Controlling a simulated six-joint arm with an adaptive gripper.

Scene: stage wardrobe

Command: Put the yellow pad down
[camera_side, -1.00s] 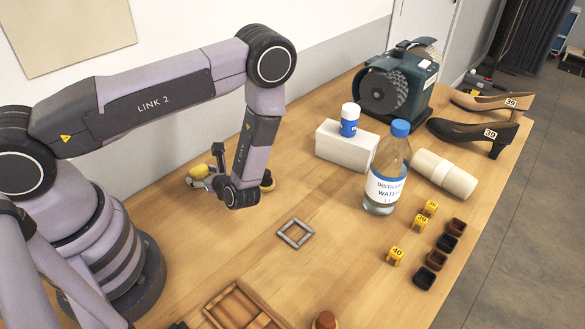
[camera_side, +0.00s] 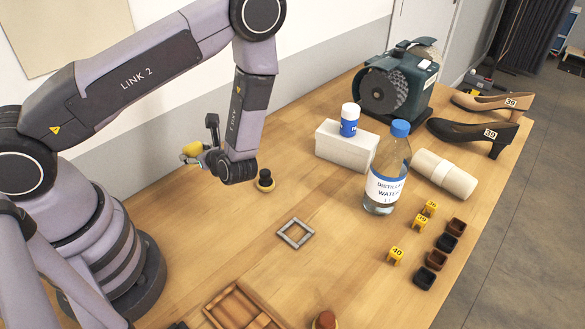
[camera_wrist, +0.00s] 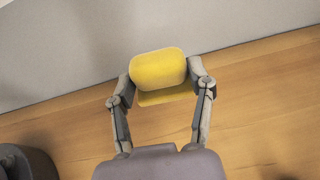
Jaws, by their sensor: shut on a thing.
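The yellow pad (camera_side: 192,149) is a rounded yellow block held at the left of my gripper (camera_side: 206,158) in the side view. In the wrist view the yellow pad (camera_wrist: 158,68) sits between the two fingers of my gripper (camera_wrist: 160,84), which are shut on its sides. A flat yellow part shows just under its rounded body. The pad is in the air near the back wall, above the wooden table (camera_side: 300,190). My arm hides part of the gripper in the side view.
A black-knobbed round pad (camera_side: 265,183) stands right of my gripper. A grey square frame (camera_side: 295,233) lies mid-table. A white box (camera_side: 345,147), water bottle (camera_side: 388,175), rolled cloth (camera_side: 444,174), grinder (camera_side: 398,80) and shoes (camera_side: 475,132) stand farther right. A wooden tray (camera_side: 240,306) is at the front.

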